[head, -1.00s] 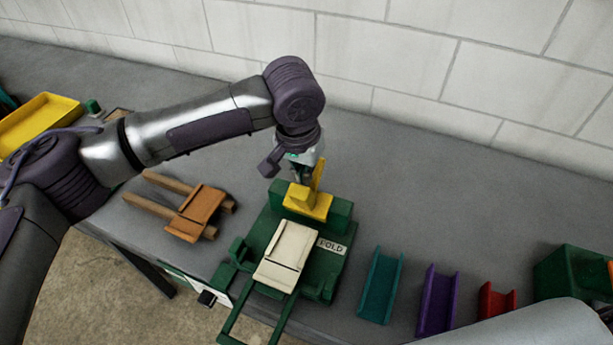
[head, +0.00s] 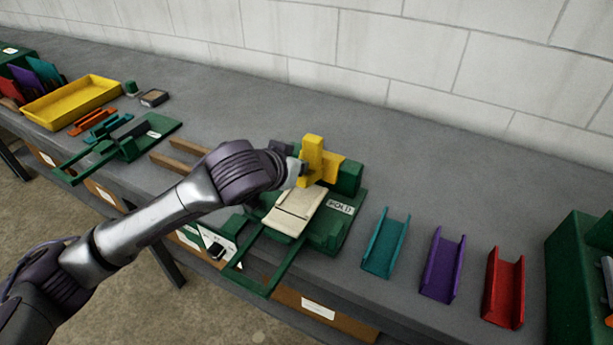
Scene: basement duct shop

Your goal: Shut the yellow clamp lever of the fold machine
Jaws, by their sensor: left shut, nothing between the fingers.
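The green fold machine (head: 348,208) stands on the grey bench with a "FOLD" label at its right. A cream sheet (head: 298,206) lies on its front. The yellow clamp lever (head: 313,158) stands upright on a yellow block at the machine's back. My left gripper (head: 299,171) comes in from the left, its tip close against the lever's left side. It is shut with nothing in it; I cannot tell whether it touches the lever. My arm hides the machine's left part. My right gripper is not in view.
Teal (head: 386,245), purple (head: 443,266) and red (head: 504,288) channels stand right of the machine, before a green box (head: 583,270). A yellow tray (head: 73,101) and another green machine (head: 128,143) are at left. Bench space behind the fold machine is clear.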

